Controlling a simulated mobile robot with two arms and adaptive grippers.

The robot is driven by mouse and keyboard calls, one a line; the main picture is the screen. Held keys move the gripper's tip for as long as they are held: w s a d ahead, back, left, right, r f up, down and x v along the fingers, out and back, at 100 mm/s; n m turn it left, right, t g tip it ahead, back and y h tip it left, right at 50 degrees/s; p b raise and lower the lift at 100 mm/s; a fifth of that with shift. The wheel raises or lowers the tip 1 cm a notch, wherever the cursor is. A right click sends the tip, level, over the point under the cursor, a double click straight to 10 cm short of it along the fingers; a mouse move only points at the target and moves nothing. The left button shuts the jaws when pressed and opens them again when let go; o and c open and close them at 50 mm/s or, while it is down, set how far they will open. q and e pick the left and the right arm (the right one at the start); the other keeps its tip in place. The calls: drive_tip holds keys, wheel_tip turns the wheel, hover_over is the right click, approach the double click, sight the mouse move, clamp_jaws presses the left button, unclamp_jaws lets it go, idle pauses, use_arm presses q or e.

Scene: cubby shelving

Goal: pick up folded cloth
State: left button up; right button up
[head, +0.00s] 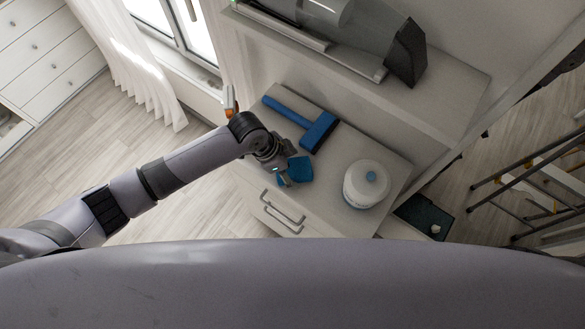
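A small blue folded cloth (301,169) shows in the head view above or on the grey-white cabinet top, near its left front edge. My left gripper (286,166) is right at the cloth's left side, with its two fingers apart. The cloth's near edge lies at or between the fingertips. I cannot tell whether the fingers press on it, or whether the cloth rests on the surface. My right gripper is not in view.
A blue T-shaped tool (307,124) lies behind the cloth. A higher shelf (440,95) holds a grey handheld vacuum (360,30). A drawer handle (283,211) sticks out in front. An orange-capped item (229,100) is behind my wrist.

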sight(291, 168)
use_arm(q)
drive_tip(key=c, duration=0.9)
drive_tip(key=shift+c, duration=0.9)
drive_tip(key=shift+r, duration=0.1)
wheel_tip(291, 168, up, 20)
drive_tip(key=b, duration=0.3)
drive_tip(key=shift+r, duration=0.15)
